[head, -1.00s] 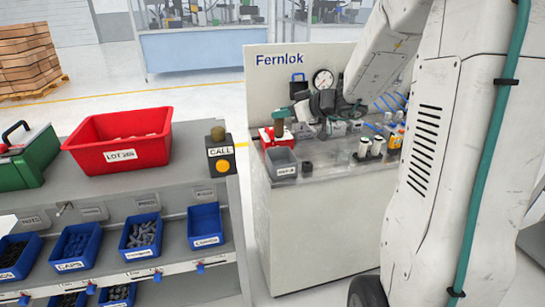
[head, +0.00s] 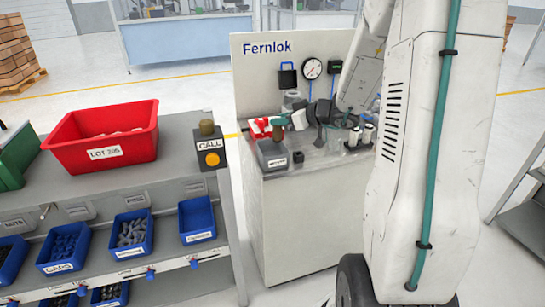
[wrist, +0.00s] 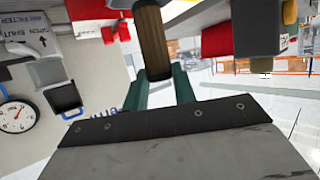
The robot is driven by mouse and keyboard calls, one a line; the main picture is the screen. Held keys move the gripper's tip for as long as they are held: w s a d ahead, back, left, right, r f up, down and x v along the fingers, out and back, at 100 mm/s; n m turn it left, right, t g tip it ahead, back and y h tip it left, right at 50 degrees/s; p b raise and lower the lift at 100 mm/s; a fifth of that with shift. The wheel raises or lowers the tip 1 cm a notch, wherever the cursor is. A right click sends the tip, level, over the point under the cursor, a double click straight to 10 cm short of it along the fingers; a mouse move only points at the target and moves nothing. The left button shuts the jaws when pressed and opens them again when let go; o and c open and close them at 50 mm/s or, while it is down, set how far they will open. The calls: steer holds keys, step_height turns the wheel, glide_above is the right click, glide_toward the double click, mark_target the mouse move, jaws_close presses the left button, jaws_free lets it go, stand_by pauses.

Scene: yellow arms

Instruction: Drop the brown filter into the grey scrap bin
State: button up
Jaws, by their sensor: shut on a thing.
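The brown filter (wrist: 152,40) is an upright-looking cylinder between the teal fingers of my gripper (wrist: 158,85) in the wrist view. My gripper is shut on it. In the head view the filter (head: 277,132) is small and partly lost against the red-and-white box behind it. My gripper (head: 290,122) holds it above the work stand, close to the grey scrap bin (head: 271,158). The bin stands at the stand's front left corner, with a white label on its front. Whether the filter is directly over the bin's opening or behind it I cannot tell.
The red-and-white box (head: 258,130) stands behind the bin. A small dark cup (head: 298,157) is just right of it. White cylinders (head: 366,133) stand farther right. The call box (head: 209,148) and red lot bin (head: 103,137) are on the left bench, across a gap.

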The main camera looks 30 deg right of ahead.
steer(key=o, duration=1)
steer(key=v, duration=0.7)
steer(key=shift+s+d+r, duration=0.2)
steer(key=shift+s, duration=0.1)
